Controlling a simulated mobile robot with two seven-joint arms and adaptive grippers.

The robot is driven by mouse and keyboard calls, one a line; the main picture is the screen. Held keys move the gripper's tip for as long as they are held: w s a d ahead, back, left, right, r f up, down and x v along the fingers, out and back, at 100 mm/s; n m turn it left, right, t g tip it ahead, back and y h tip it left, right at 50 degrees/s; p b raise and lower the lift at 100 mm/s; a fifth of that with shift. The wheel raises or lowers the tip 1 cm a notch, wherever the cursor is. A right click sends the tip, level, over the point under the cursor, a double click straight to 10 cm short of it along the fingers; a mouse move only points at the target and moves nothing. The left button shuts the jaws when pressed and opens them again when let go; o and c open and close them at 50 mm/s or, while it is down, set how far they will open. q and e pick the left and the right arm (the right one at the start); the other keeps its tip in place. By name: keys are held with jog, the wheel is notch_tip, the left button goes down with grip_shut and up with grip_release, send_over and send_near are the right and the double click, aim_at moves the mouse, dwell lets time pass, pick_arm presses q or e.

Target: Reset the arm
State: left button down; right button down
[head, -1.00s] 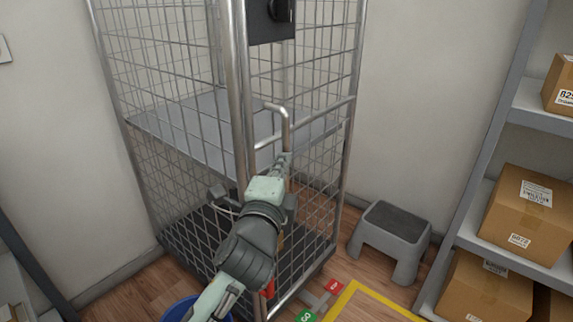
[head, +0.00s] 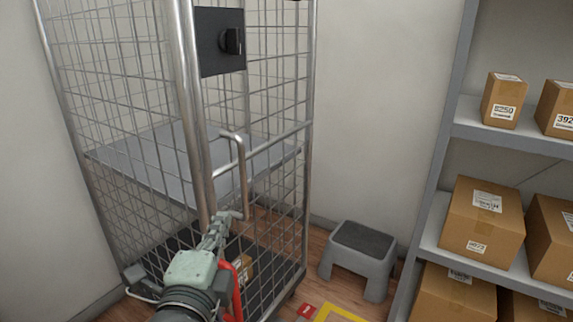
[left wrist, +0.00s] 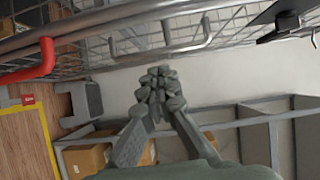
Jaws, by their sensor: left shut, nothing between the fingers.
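My left gripper (head: 226,222) is shut and empty, just below the grey bar handle (head: 241,170) on the wire roll cage (head: 180,60). In the left wrist view my left gripper (left wrist: 160,88) has its fingers together with nothing between them. The handle also shows above the fingers in the left wrist view (left wrist: 180,48), apart from them. A black latch box with a knob (head: 221,41) sits on the cage above the handle. My right gripper is not in view.
A grey step stool (head: 360,255) stands on the floor right of the cage. A grey shelf rack (head: 435,190) with cardboard boxes (head: 482,225) is at the right. A red bar (head: 236,290) is beside my left arm. A box (head: 243,272) lies low in the cage.

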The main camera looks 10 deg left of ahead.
pick_arm(q)
jog(key=s+a+f+n+g+y, duration=0.1)
jog(key=a+f+n+g, duration=0.2)
jog(key=f, duration=0.7)
jog(key=s+a+f+n+g, duration=0.1)
jog(key=a+f+n+g, duration=0.2)
jog(key=f, duration=0.7)
jog(key=s+a+f+n+g, duration=0.1)
jog(key=s+f+n+g, duration=0.3)
jog(key=s+f, duration=0.4)
jog(key=s+a+f+n+g+h, duration=0.1)
jog(key=s+f+n+g, duration=0.3)
jog(key=s+f, duration=0.4)
notch_tip(320, 180, down, 5)
jog(key=shift+a+r+n+g, duration=0.1)
jog(key=shift+a+n+g, duration=0.3)
jog(key=shift+a+n, duration=0.25)
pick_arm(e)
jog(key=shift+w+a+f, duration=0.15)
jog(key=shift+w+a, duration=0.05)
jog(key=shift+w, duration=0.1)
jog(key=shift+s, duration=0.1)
pick_arm(q)
jog(key=shift+w, duration=0.1)
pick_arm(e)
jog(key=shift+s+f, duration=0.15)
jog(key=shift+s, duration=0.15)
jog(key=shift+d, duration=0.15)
